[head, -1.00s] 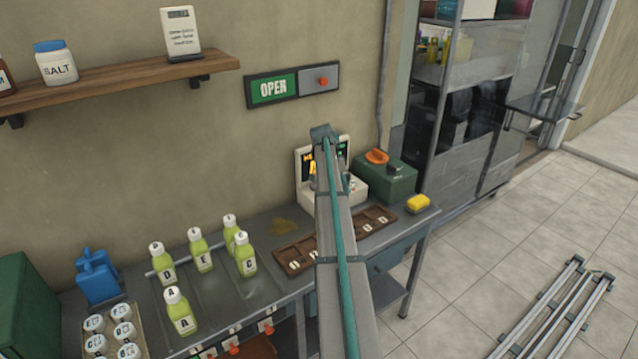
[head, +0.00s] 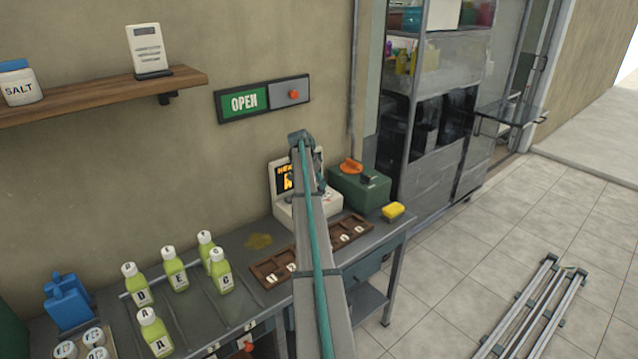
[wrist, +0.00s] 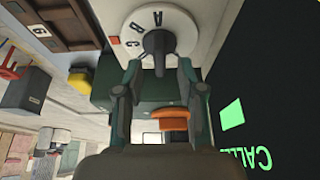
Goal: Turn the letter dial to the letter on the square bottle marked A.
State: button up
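The square bottle marked A (head: 155,335) stands nearest on the metal counter, with pale green contents and a white lettered cap. The white letter dial (wrist: 153,25) is at the top of the wrist view, with black letters round its rim, an A among them, and a dark knob (wrist: 157,44) in its middle. My gripper (wrist: 157,66) is open, its two fingers on either side of the knob's end with gaps visible; contact is unclear. In the head view my arm hides the dial and part of the white machine (head: 283,208).
Other lettered bottles (head: 174,270) stand behind bottle A. A brown compartment tray (head: 262,277) lies before the machine. A dark screen (wrist: 262,90) is close beside my gripper.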

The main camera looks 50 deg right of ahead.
jog(key=shift+x, duration=0.85)
grip_shut()
jog(key=shift+s, duration=0.1)
